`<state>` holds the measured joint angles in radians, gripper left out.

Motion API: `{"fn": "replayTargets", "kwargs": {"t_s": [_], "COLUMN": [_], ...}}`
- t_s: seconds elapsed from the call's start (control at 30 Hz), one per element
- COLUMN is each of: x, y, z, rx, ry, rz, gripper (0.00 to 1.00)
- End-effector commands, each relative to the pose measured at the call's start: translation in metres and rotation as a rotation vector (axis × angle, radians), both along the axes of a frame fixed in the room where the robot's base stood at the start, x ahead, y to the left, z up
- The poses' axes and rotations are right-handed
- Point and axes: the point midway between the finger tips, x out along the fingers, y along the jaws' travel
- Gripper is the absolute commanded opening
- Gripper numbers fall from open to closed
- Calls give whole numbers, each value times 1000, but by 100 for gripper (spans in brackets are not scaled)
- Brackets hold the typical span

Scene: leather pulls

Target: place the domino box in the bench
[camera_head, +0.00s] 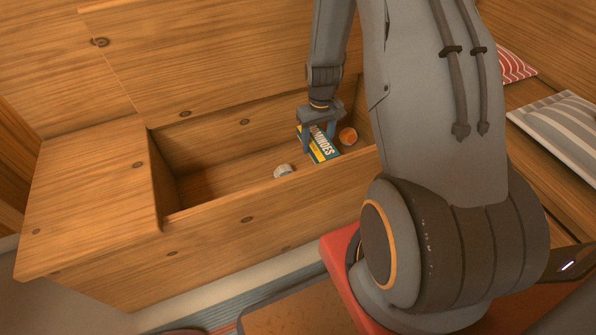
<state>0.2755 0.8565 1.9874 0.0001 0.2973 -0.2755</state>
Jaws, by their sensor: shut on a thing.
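The domino box (322,147) is a small teal, yellow and white box with "DOMINOES" lettering. My gripper (319,138) points down over the right part of the open bench (215,224) and is shut on the box. The box is tilted in the picture and overlaps the bench's opening near the front wall. I cannot tell whether it touches the bench floor. The bench is a wooden chest with an open compartment. Part of the compartment's right end is hidden behind my arm.
A whitish object (283,171) lies in the compartment left of the box. A round orange object (348,136) is in it at right. The compartment's left part is clear. A grey striped cushion (562,128) and a red striped cushion (515,66) lie on the wooden seat at right.

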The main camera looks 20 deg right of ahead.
Motion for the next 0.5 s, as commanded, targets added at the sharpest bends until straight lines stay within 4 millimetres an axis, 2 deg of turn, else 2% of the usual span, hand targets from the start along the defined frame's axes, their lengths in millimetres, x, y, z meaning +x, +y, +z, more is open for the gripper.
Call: {"fn": "replayTargets", "kwargs": {"t_s": [0.2,0.5], "x": [0,-1], "y": [0,0], "z": [-41,-73], "rx": [1,1], "ry": [3,2], "rz": [0,0], "gripper": [26,26]}}
